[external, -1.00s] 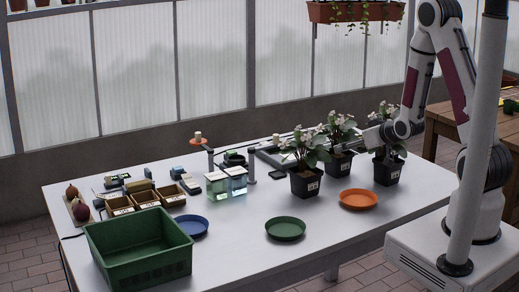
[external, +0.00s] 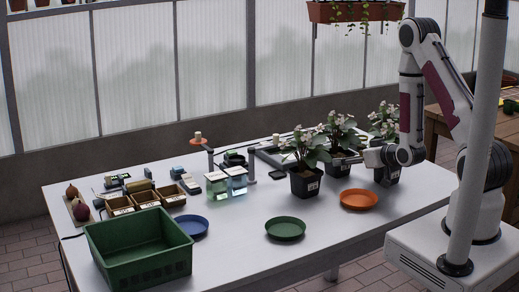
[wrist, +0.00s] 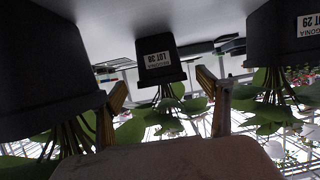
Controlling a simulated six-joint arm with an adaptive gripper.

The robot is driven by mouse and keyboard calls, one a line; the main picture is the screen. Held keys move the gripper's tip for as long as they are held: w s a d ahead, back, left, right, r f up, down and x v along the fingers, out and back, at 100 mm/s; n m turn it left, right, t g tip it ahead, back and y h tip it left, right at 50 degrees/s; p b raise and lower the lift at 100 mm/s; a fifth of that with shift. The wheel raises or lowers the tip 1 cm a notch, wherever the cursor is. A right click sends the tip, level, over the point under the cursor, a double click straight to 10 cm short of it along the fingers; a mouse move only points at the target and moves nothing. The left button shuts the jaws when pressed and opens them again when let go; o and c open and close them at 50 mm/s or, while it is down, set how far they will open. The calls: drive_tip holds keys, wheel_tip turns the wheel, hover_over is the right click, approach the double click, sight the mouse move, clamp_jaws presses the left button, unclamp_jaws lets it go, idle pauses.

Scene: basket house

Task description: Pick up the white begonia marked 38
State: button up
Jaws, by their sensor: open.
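Three white-flowered begonias in black square pots stand on the table. The one marked 38 is the middle pot (external: 339,167); in the upside-down wrist view its pot (wrist: 160,58) shows a label reading LOT 38. My gripper (external: 349,160) is at pot height just right of it, partly overlapping it in the external view. In the wrist view my open fingers (wrist: 163,82) point toward this pot, one on either side of it in the picture, with a gap before it. Nothing is between them.
The pot marked LOT 29 (wrist: 292,38) is the front-left begonia (external: 304,184). The right-hand begonia pot (external: 392,175) is close to my wrist and looms large in the wrist view (wrist: 40,75). An orange saucer (external: 358,200) and a green saucer (external: 285,229) lie in front.

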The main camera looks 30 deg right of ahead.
sight(336, 156)
drive_tip(key=shift+x, duration=1.3)
drive_tip(key=shift+w, duration=0.1)
drive_tip(key=shift+x, duration=2.55)
drive_tip(key=shift+a+r, duration=0.15)
drive_tip(key=c, duration=1.4)
